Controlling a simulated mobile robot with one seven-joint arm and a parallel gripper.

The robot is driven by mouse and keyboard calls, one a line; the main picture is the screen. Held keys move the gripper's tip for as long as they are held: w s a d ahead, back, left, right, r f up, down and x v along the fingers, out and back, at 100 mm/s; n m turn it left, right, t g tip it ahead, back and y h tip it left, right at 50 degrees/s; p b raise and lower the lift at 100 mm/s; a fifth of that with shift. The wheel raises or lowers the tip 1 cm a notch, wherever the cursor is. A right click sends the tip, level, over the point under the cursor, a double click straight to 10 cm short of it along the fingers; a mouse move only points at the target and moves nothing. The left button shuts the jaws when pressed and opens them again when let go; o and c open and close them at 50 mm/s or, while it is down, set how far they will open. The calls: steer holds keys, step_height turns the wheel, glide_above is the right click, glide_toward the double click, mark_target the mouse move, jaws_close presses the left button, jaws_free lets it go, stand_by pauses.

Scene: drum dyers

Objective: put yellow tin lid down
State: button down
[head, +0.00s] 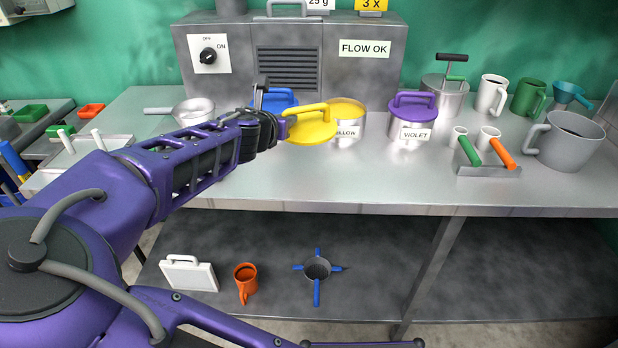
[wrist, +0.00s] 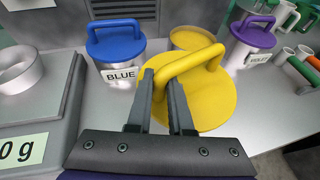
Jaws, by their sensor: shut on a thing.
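The yellow tin lid (head: 312,127) is a round yellow disc with an arched handle. My gripper (head: 277,127) is shut on its handle and holds it in front of the yellow tin (head: 347,129). In the wrist view the lid (wrist: 205,100) fills the middle, with my gripper's fingers (wrist: 165,88) at the left part of the handle. The yellow tin (wrist: 190,38) stands behind the lid, uncovered, showing yellow contents. I cannot tell whether the lid touches the counter.
The blue-lidded tin (wrist: 117,50) stands to the left and the violet-lidded tin (head: 411,118) to the right. A metal counter (head: 370,185) has clear room in front of the tins. A rack with small cups (head: 488,170) stands further right.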

steer(key=shift+s+a+f, duration=0.15)
steer(key=shift+s+f, duration=0.05)
steer(key=shift+s, duration=0.2)
step_height(320, 180, down, 10)
steer(key=b, duration=0.2)
steer(key=shift+b, duration=0.3)
steer(key=c, duration=0.8)
jaws_free()
steer(key=shift+f, duration=0.1)
